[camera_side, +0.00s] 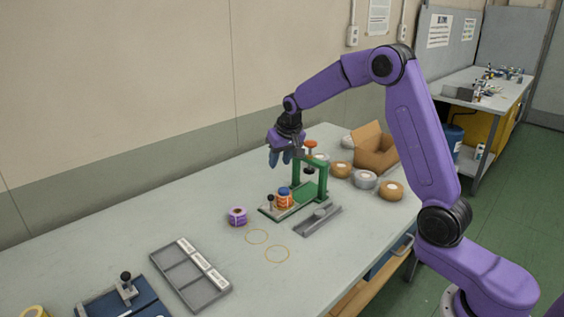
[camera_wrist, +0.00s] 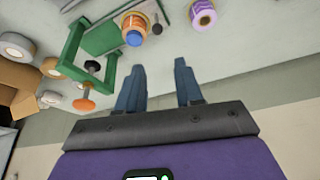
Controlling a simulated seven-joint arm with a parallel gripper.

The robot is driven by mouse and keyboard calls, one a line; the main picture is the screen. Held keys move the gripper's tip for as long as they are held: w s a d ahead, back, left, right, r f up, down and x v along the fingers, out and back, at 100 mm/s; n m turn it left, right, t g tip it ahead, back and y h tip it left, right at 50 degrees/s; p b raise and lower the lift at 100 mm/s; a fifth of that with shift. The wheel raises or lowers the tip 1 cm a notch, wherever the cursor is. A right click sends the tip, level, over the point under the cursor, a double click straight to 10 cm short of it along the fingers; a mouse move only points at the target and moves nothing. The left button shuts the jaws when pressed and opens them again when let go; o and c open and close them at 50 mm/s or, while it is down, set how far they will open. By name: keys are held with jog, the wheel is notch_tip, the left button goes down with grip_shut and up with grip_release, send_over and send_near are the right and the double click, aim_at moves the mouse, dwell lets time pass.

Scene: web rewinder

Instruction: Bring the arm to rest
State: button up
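My purple arm reaches over the table (camera_side: 190,205) from the right. My gripper (camera_side: 279,160) hangs above the back of the table, beside the green rewinder frame (camera_side: 322,179). In the wrist view my gripper (camera_wrist: 156,66) shows two blue fingers spread apart with nothing between them. An orange roll with a blue top (camera_side: 285,198) sits on the rewinder base, and it shows in the wrist view (camera_wrist: 134,30). A purple roll (camera_side: 237,216) stands on the table left of the rewinder. It also shows in the wrist view (camera_wrist: 203,15).
Several tape rolls (camera_side: 364,180) and an open cardboard box (camera_side: 376,151) stand behind and right of the rewinder. A grey compartment tray (camera_side: 190,274) and a blue fixture (camera_side: 124,298) lie at front left. Two yellow circles mark bare tabletop. The wall runs close along the table's back.

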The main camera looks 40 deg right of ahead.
jog(key=s+a+r+n+g+y, duration=0.2)
jog(key=s+a+n, duration=0.5)
jog(key=s+a, duration=0.85)
jog(key=s+d+n+g, duration=0.2)
jog(key=s+n, duration=0.6)
jog(key=s, duration=2)
jog(key=shift+d+f+n, duration=0.3)
jog(key=shift+d+f, duration=0.05)
jog(key=shift+d, duration=0.75)
